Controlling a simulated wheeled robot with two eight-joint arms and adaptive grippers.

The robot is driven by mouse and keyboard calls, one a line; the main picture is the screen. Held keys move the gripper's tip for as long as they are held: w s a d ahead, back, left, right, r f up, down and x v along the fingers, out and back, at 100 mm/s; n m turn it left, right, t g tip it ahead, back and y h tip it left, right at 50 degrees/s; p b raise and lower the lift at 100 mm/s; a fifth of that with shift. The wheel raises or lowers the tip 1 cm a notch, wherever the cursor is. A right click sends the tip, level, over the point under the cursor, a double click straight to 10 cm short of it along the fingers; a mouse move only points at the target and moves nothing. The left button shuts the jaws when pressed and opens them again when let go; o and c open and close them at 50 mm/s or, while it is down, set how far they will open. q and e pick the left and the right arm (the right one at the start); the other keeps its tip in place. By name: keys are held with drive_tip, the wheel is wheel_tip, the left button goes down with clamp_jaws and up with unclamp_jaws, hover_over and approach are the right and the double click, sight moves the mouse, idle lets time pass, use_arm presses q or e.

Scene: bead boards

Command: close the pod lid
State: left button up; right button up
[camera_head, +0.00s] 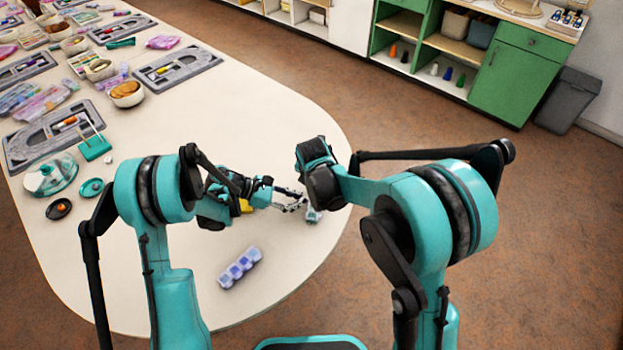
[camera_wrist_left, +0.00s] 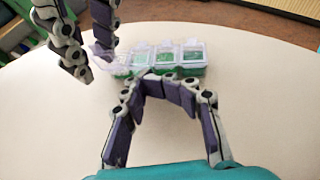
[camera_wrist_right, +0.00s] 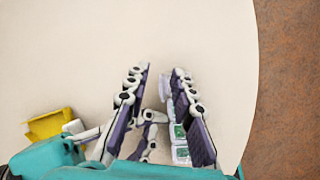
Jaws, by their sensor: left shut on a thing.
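The pod box (camera_wrist_left: 190,70) is a short row of clear-lidded compartments with green contents, lying near the table's rounded end. Its leftmost lid (camera_wrist_left: 103,58) stands up, tilted outward; the other lids look down. My left gripper (camera_wrist_left: 160,82) is shut on the near side of the box. In the head view the left gripper (camera_head: 290,200) reaches in from the left and the box (camera_head: 313,215) is mostly covered. My right gripper (camera_wrist_right: 162,72) is open over the box, its fingers spread around the open-lid end. I cannot tell whether a finger touches the lid.
A purple-blue compartment strip (camera_head: 240,268) lies on the table near me. A yellow object (camera_wrist_right: 48,125) sits beside the left gripper. Trays, bowls and a teal stand (camera_head: 93,147) fill the table's far left. The table's middle is clear; its right edge is close.

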drive_tip(key=shift+s+r, duration=0.1)
drive_tip(key=shift+r, duration=0.05)
drive_tip(key=v, duration=1.1)
drive_tip(key=shift+r, duration=0.3)
drive_tip(key=shift+s+a, duration=0.1)
drive_tip(key=shift+s, duration=0.05)
drive_tip(key=o, duration=0.4)
drive_tip(key=shift+c, duration=0.2)
drive_tip(key=shift+o, duration=0.9)
drive_tip(key=w+m+g, duration=0.5)
drive_tip(key=m, duration=0.9)
wheel_tip(320, 180, down, 10)
drive_tip(key=shift+s+f, duration=0.1)
drive_tip(key=shift+f, duration=0.15)
